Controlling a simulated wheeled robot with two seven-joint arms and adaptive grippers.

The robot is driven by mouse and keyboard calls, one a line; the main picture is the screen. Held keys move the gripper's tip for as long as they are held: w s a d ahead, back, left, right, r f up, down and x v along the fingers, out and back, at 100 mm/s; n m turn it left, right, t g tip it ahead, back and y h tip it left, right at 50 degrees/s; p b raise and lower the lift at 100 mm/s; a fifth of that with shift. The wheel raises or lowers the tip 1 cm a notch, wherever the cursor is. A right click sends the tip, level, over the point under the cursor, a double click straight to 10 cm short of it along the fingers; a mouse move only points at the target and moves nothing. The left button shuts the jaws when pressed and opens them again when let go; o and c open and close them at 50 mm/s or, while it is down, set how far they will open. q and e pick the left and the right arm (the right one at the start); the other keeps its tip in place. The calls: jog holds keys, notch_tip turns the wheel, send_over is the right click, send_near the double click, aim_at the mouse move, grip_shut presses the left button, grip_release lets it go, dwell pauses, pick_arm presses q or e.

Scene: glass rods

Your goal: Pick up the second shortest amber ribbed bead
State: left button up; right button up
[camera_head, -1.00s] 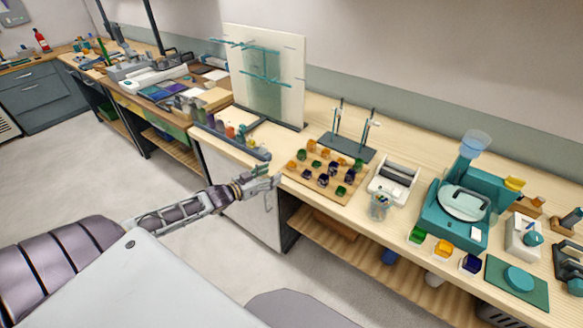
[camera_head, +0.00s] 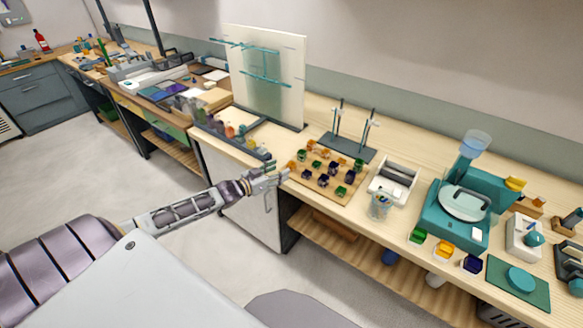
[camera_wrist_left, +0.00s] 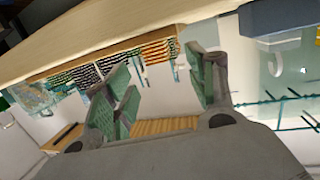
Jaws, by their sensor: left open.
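The beads stand on a wooden board (camera_head: 345,196) on the bench; they are small, in amber, green and dark blue or purple. One amber bead (camera_head: 312,151) is in the back row. I cannot tell their ribbing or compare their heights at this size. My left gripper (camera_head: 281,178) is in front of the bench edge, left of the board and apart from every bead. It also shows in the left wrist view (camera_wrist_left: 165,88), with its green-padded fingers spread and nothing between them. No bead is clear in that wrist view. My right gripper is not seen.
A rack of bottles (camera_head: 228,134) stands left of the board and a dark stand with two upright rods (camera_head: 347,146) stands behind it. A cup (camera_head: 380,206), a white device (camera_head: 393,183) and a teal machine (camera_head: 455,215) are to the right. Open floor lies before the bench.

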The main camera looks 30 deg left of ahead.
aim_at(293, 163)
pick_arm(q)
jog(key=shift+w, duration=0.15)
jog(key=shift+x, duration=2.45)
jog(key=shift+d+r, duration=0.15)
jog(key=c, duration=1.2)
